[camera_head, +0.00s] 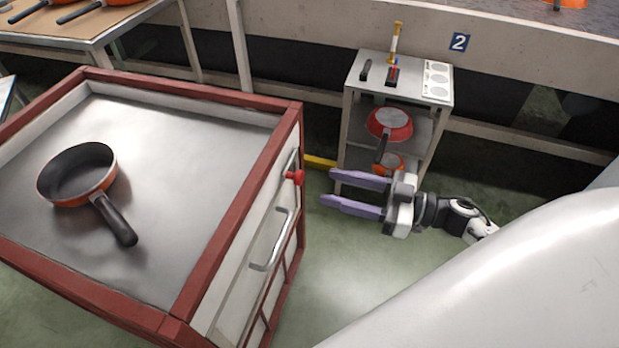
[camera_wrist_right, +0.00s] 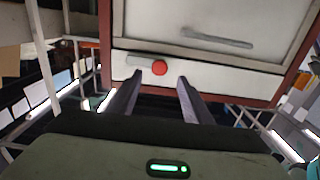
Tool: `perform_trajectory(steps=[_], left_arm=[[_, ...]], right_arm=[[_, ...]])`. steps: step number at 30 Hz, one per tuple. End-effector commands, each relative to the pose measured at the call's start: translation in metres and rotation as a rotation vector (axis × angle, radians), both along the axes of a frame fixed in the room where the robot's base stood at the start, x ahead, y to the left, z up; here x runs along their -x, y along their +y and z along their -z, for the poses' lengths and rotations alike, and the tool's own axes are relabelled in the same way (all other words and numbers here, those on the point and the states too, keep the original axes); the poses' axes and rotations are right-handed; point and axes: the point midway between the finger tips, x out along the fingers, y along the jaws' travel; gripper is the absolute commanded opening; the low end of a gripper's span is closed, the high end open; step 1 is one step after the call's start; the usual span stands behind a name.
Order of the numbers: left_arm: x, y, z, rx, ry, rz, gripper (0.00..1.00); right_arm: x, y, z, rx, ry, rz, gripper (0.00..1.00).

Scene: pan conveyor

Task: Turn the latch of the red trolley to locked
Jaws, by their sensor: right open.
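The red trolley (camera_head: 290,112) stands at the left in the head view, with a grey metal top. Its latch has a red knob (camera_head: 294,176) on the side panel facing my right gripper. In the right wrist view the red knob (camera_wrist_right: 159,68) sits at one end of a pale bar (camera_wrist_right: 138,61) on the white panel, just beyond the fingertips. My right gripper (camera_head: 326,187) is open and empty, its purple fingers pointing at the trolley side with a gap to the knob. My left gripper is not in view.
An orange pan (camera_head: 75,175) lies on the trolley top. A metal handle (camera_head: 272,240) juts from the trolley side. A small grey cart (camera_head: 350,100) with pans on its shelves stands behind my right gripper. Green floor (camera_head: 350,285) is free beside the trolley.

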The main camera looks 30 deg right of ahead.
Motion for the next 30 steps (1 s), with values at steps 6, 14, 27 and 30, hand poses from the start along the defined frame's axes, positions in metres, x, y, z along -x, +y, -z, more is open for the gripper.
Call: perform_trajectory(steps=[6,14,27,30], left_arm=[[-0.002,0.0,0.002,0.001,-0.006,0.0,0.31],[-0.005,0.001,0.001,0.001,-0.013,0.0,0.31],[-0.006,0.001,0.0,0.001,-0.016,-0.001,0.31],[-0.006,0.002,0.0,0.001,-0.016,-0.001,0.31]], right_arm=[[-0.03,0.026,-0.001,-0.002,-0.004,0.0,0.45],[-0.044,0.039,0.0,-0.002,-0.001,0.001,0.45],[-0.044,0.04,0.0,-0.001,0.0,0.001,0.13],[-0.044,0.04,0.0,-0.001,0.0,0.001,0.0]])
